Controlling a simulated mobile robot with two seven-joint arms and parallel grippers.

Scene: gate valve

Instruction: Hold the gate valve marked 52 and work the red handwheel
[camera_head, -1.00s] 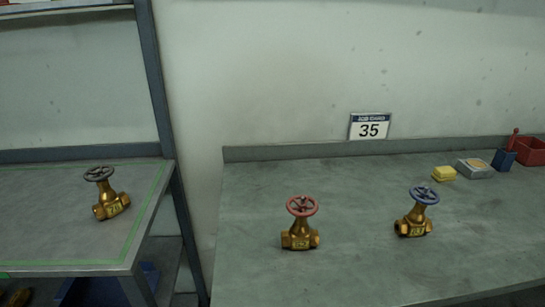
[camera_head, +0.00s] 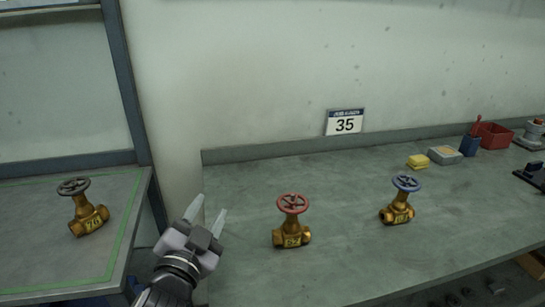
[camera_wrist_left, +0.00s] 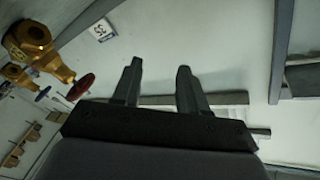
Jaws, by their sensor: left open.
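The gate valve with the red handwheel (camera_head: 292,203) stands upright on the right-hand bench; its brass body (camera_head: 291,237) bears a yellow tag that seems to read 52. My left gripper (camera_head: 208,216) is open and empty, to the left of this valve and apart from it, above the bench's left edge. In the left wrist view the open fingers (camera_wrist_left: 158,80) have nothing between them. The red handwheel (camera_wrist_left: 81,87) and a brass valve body (camera_wrist_left: 32,38) show at the left of that view. My right gripper is not in view.
A valve with a blue handwheel (camera_head: 398,201) stands to the right on the same bench (camera_head: 345,265). A valve with a dark handwheel (camera_head: 86,208) stands on the left bench. A yellow block (camera_head: 418,161), a grey box (camera_head: 445,155) and a red bin (camera_head: 494,135) lie farther back.

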